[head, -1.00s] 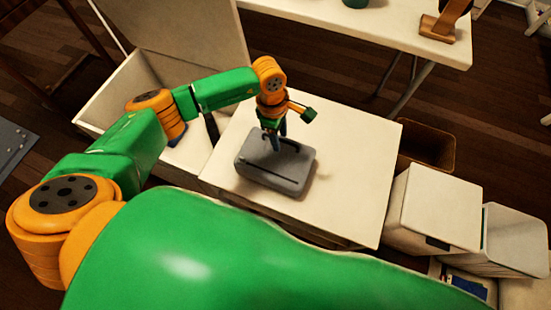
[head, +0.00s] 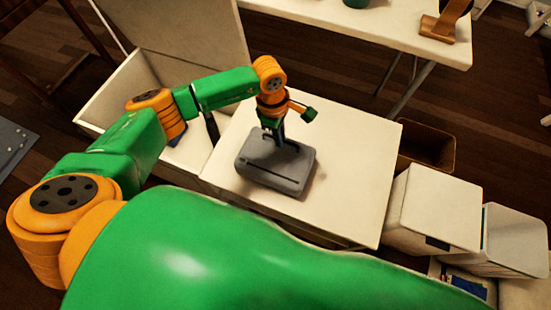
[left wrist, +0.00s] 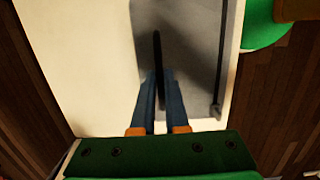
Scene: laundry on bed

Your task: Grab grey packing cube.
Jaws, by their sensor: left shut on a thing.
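The grey packing cube (head: 286,170) lies flat on the white tabletop in the head view, with a dark zip line along its top. My left gripper (head: 275,140) points down onto the cube's far left part and is shut on it. In the left wrist view the cube (left wrist: 200,55) fills the upper middle. The fingers of my left gripper (left wrist: 159,88) close around a dark strap-like strip on the cube. My right gripper is not in view.
The white tabletop (head: 355,160) is clear right of the cube. An open white box (head: 115,88) stands to the left. A brown bin (head: 428,146) and white boxes (head: 440,205) stand to the right. A white table (head: 400,40) is behind.

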